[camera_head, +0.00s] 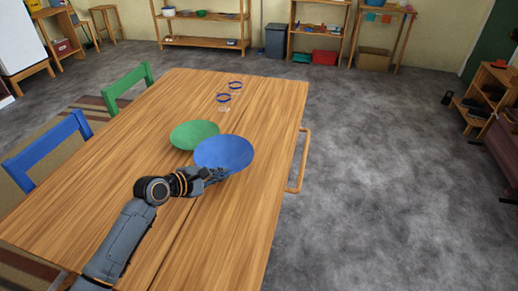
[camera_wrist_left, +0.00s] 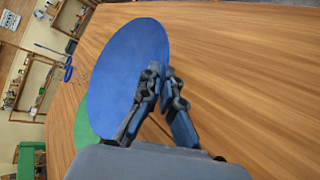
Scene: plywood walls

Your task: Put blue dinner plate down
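The blue dinner plate (camera_head: 224,153) is over the wooden table (camera_head: 230,225), near its middle. In the left wrist view the blue plate (camera_wrist_left: 128,78) fills the area ahead of my left gripper (camera_wrist_left: 160,75). My left gripper (camera_head: 214,175) is at the plate's near edge, with its fingers close together around the rim, and appears shut on it. I cannot tell whether the plate touches the table. A green plate (camera_head: 193,134) lies on the table just left of the blue plate and partly behind it. My right gripper is not in view.
Two glasses with blue rims (camera_head: 223,98) stand farther back on the table. A green chair (camera_head: 126,86) and a blue chair (camera_head: 47,146) are at the left side. A wooden chair (camera_head: 302,160) is at the right edge. The near tabletop is clear.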

